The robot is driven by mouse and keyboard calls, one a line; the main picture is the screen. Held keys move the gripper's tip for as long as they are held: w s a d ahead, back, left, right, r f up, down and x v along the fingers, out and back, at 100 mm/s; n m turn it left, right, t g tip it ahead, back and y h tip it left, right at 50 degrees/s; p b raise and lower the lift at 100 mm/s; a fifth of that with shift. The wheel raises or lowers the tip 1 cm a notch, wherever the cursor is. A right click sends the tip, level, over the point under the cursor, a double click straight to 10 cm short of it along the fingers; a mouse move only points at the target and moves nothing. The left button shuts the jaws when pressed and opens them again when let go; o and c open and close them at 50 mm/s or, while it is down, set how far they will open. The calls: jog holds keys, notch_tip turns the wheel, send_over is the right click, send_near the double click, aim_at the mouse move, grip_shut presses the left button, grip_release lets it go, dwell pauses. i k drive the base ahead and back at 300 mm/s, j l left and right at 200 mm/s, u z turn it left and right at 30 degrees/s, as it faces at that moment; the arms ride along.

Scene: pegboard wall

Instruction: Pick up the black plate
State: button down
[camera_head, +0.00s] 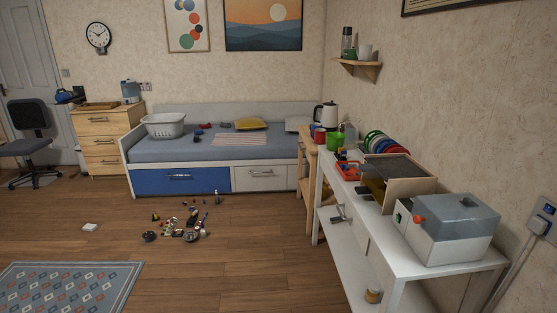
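I cannot make out a black plate for certain. A row of upright plates (379,141) in several colours stands on the white table at the right, near the wall. Green, red, blue and white edges show; some plates are partly hidden behind others and a wooden box. Two small dark round things lie on the floor, one at the left (149,236) of a pile of small objects and one at its front (191,237). They are too small to tell what they are. My gripper is not in view.
The white table (443,272) carries a wooden box (407,183), a grey-lidded white box (452,229), an orange tray (347,171) and a green cup (336,141). Small objects (179,224) litter the floor. A bed (213,148) stands behind.

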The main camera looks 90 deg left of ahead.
aim_at(388, 168)
jog(key=u, duration=2.35)
jog(key=z, duration=4.35)
jog(key=u, duration=4.35)
